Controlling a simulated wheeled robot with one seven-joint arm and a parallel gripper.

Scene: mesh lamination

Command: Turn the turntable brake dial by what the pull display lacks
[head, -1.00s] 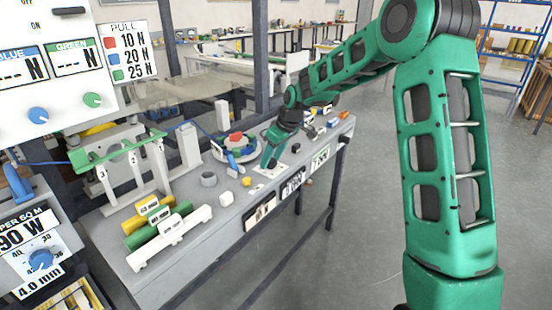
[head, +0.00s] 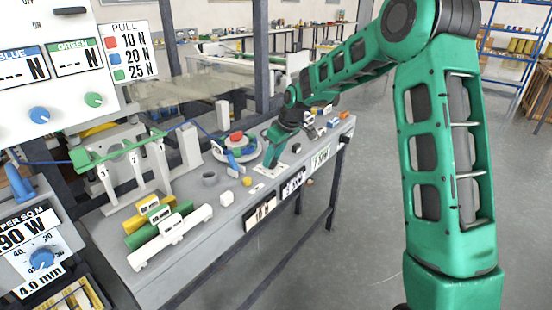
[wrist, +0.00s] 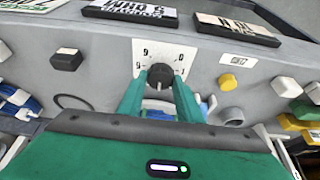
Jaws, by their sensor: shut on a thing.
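In the wrist view my gripper (wrist: 159,84) is shut on a dark round dial knob (wrist: 160,73). A white scale plate (wrist: 184,58) with printed numbers lies around the knob; part of it is hidden by the fingers. The knob is hidden there by my fingers. The pull display shows dashes in its BLUE window (head: 15,69) and GREEN window (head: 78,62). A PULL sign (head: 128,48) lists red 10 N, blue 20 N, green 25 N.
Labelled plates (head: 292,185) hang along the front edge.

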